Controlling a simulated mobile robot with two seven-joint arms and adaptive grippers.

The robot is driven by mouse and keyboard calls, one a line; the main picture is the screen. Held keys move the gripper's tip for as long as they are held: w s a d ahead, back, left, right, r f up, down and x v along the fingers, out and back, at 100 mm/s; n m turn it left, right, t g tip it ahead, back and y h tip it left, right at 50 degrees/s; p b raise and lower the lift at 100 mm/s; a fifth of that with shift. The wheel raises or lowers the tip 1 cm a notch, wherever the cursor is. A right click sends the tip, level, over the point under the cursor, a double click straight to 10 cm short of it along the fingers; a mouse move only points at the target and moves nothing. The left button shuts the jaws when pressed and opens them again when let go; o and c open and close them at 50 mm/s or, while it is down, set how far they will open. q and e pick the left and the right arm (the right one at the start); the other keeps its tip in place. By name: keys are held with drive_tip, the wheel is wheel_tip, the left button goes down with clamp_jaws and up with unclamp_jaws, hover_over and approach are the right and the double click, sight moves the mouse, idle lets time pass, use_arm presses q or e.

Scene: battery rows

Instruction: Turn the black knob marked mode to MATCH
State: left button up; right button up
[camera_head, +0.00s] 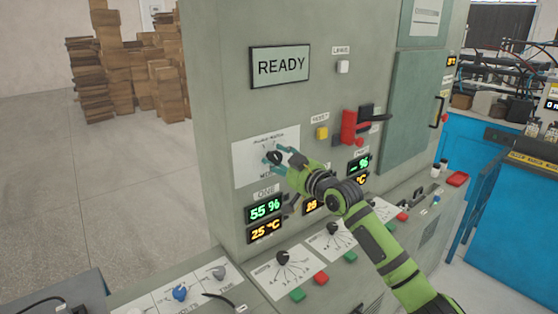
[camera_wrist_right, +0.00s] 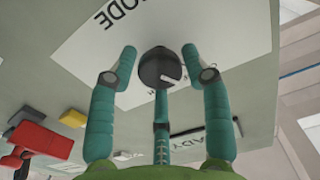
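The black mode knob (camera_wrist_right: 160,68) sits on a white plate (camera_head: 250,150) on the grey cabinet's front. In the right wrist view the plate lettering "MODE" appears upside down, and the knob's white pointer mark slants to the lower right. The knob (camera_head: 275,157) is partly hidden by my fingers in the head view. My right gripper (camera_head: 276,154) is at the plate. Its teal fingers are spread around the knob, one on each side and one below, with small gaps visible at the sides. The setting names around the knob are mostly hidden or too small to read. My left gripper is out of view.
A "READY" display (camera_head: 280,66) is above the plate. A yellow button (camera_head: 321,133) and a red lever switch (camera_head: 352,127) are to the right. Green and orange readouts (camera_head: 265,209) are below. A sloped ledge (camera_head: 315,262) with knobs and buttons juts out underneath.

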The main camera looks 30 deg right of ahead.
drive_tip(key=c, duration=0.4)
drive_tip(key=m+p, duration=0.2)
drive_tip(key=m, duration=0.1)
drive_tip(key=shift+r, duration=0.2)
drive_tip(key=m+p, duration=0.1)
drive_tip(key=m, duration=0.1)
drive_tip(key=shift+m+p, duration=0.4)
drive_tip(key=m+p, duration=0.1)
drive_tip(key=m, duration=0.1)
drive_tip(key=shift+m, duration=0.3)
drive_tip(key=shift+m+p, duration=1)
drive_tip(key=shift+m, duration=0.7)
